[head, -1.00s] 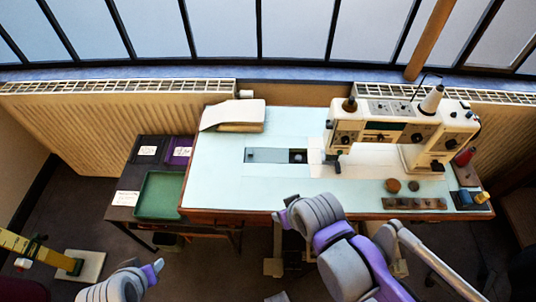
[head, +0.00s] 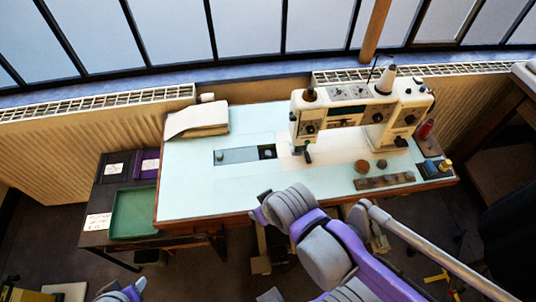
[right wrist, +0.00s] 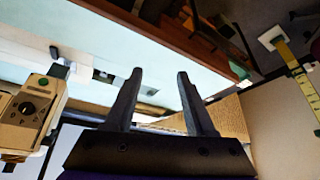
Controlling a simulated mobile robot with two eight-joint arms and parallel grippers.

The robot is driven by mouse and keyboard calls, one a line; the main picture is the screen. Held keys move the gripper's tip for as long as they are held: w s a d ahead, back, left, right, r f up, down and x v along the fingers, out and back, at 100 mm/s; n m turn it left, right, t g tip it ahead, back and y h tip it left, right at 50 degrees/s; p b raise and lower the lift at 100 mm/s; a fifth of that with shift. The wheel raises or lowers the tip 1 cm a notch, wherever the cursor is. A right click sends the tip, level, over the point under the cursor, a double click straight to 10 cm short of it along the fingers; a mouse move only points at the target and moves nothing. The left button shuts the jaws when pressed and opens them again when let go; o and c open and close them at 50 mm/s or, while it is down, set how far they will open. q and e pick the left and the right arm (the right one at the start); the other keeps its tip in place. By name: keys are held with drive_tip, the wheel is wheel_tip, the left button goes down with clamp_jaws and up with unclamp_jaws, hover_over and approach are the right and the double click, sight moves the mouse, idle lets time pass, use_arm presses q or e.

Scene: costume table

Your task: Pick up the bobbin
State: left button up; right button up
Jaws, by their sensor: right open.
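A small pale round piece sits in the dark square opening (head: 267,152) of the machine bed slot, left of the needle; it may be the bobbin, but it is too small to be sure. The white sewing machine (head: 360,115) stands on the pale blue table (head: 200,190); its head shows at left in the right wrist view (right wrist: 30,110). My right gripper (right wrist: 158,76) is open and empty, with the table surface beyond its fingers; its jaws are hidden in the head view. Only part of my left arm shows at the bottom left, without its jaws.
Folded cloth (head: 197,119) lies at the back left. A green tray (head: 134,213) is on the dark side table. The table's front left is clear.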

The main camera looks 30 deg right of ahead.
idle(0.4)
drive_tip(key=shift+w, duration=0.1)
drive_tip(key=shift+c, duration=1)
drive_tip(key=m+g+b, duration=0.5)
drive_tip(key=m+b, duration=0.3)
drive_tip(key=m, duration=0.5)
hover_over(268, 156)
wheel_tip(268, 156, down, 5)
drive_tip(key=f, duration=1)
drive_tip(key=shift+w+d+f+b, duration=0.15)
drive_tip(key=shift+w+f+b, duration=0.25)
clamp_jaws()
